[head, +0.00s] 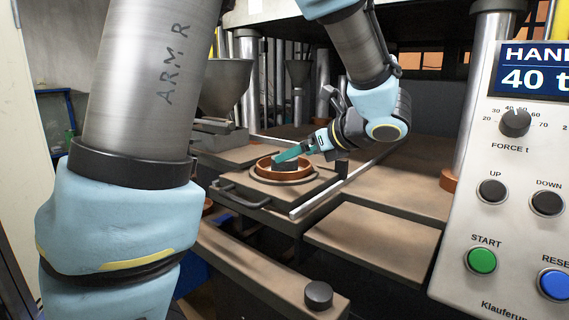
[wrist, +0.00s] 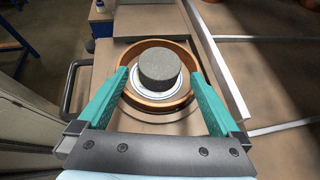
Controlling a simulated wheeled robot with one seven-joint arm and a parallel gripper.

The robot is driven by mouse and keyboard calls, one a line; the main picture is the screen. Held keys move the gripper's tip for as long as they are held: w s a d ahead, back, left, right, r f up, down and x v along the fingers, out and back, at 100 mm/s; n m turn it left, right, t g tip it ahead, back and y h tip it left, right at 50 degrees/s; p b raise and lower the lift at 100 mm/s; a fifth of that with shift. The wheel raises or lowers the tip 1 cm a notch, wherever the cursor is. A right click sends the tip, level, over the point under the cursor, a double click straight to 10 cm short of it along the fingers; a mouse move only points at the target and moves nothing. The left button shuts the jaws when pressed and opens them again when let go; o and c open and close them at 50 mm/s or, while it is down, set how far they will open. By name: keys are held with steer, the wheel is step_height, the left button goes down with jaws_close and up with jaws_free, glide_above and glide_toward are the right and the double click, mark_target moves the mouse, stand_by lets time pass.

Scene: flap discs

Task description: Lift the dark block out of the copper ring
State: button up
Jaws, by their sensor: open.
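The dark block (wrist: 160,70) is a short round grey-black cylinder standing inside the copper ring (wrist: 142,104) in the wrist view. A pale disc (wrist: 150,98) shows under it, and a gap separates it from the ring's wall. In the head view the copper ring (head: 283,177) sits on a brown plate, with the dark block (head: 286,163) partly hidden by my fingers. My gripper (wrist: 161,82) has two green fingers, open and apart on the left and right of the block, with no contact visible. It also shows over the ring in the head view (head: 285,155).
The ring's plate has a handle (head: 238,194) at its left, and a metal rail (head: 335,187) runs along its right. A control panel (head: 515,180) stands at the right. A grey funnel (head: 225,85) and steel columns are behind. A brown plate (head: 375,238) at front right is bare.

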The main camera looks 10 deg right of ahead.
steer(key=shift+p+x, duration=1.35)
steer(key=shift+x, duration=1.8)
steer(key=shift+s+f, duration=0.1)
steer(key=shift+f, duration=0.05)
steer(key=c, duration=1.5)
